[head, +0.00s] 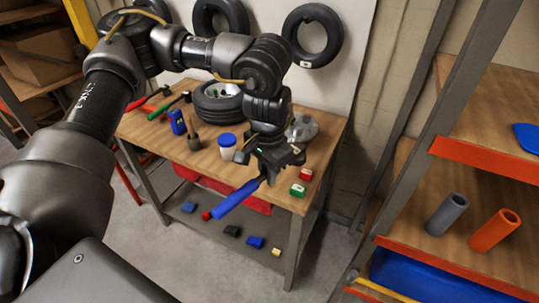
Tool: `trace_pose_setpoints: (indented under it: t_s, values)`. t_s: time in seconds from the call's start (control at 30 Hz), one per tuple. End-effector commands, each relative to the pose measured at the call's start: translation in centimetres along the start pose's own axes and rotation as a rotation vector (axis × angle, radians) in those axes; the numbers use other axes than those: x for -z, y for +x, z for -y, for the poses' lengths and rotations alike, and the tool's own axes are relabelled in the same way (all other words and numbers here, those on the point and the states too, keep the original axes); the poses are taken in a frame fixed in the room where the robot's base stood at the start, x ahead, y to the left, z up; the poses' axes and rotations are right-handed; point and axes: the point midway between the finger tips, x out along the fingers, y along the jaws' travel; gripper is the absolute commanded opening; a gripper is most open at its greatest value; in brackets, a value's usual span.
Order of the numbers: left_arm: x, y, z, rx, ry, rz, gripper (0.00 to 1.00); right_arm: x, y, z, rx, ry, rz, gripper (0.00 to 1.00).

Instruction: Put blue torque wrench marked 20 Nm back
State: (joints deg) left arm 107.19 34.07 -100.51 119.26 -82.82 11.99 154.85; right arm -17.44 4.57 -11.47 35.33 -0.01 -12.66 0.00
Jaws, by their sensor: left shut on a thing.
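My left gripper (268,176) is shut on a blue torque wrench (236,198) in the head view. The blue handle slants down to the left from the jaws, in front of the workbench's front edge. The jaws hide its upper end, and no 20 Nm marking can be read. A grey upright tube (446,214) and an orange upright tube (495,230) stand on the shelf at the right, well apart from the wrench. My right gripper is not in view.
The wooden workbench (190,155) holds a tyre (218,108), a blue-lidded white jar (227,143), small red and green boxes and tools. Its lower shelf holds several small blocks. A rack with orange-edged shelves (455,257) stands right. Floor between bench and rack is clear.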

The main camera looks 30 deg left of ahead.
Motion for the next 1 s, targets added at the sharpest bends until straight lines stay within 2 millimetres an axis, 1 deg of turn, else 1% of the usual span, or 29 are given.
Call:
trace_pose_setpoints:
  t_s: [0.03,0.17,0.37,0.4,0.5,0.6,0.73,1.0]
  values:
    - [-0.2,1.3,-0.2,-0.002,0.012,0.005,0.0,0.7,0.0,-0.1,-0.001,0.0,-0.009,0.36]
    - [-0.6,4.6,-0.7,-0.005,0.043,0.005,0.0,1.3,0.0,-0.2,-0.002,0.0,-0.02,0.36]
    - [-1.9,10.3,-1.5,-0.011,0.09,0.004,0.0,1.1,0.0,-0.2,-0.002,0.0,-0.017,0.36]
    - [-2.3,11.7,-1.6,-0.012,0.1,0.004,0.0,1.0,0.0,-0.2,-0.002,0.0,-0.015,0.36]
    - [-3.2,14.8,-2.0,-0.013,0.124,0.002,0.0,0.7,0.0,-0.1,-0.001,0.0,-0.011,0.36]
    - [-3.9,17.2,-2.2,-0.01,0.142,0.0,0.0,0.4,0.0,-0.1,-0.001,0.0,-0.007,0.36]
    - [-4.3,18.6,-2.3,-0.007,0.154,-0.004,0.0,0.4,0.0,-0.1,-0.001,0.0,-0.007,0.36]
    - [-4.5,18.9,-2.2,-0.006,0.154,-0.005,0.0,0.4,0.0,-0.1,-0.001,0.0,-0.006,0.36]
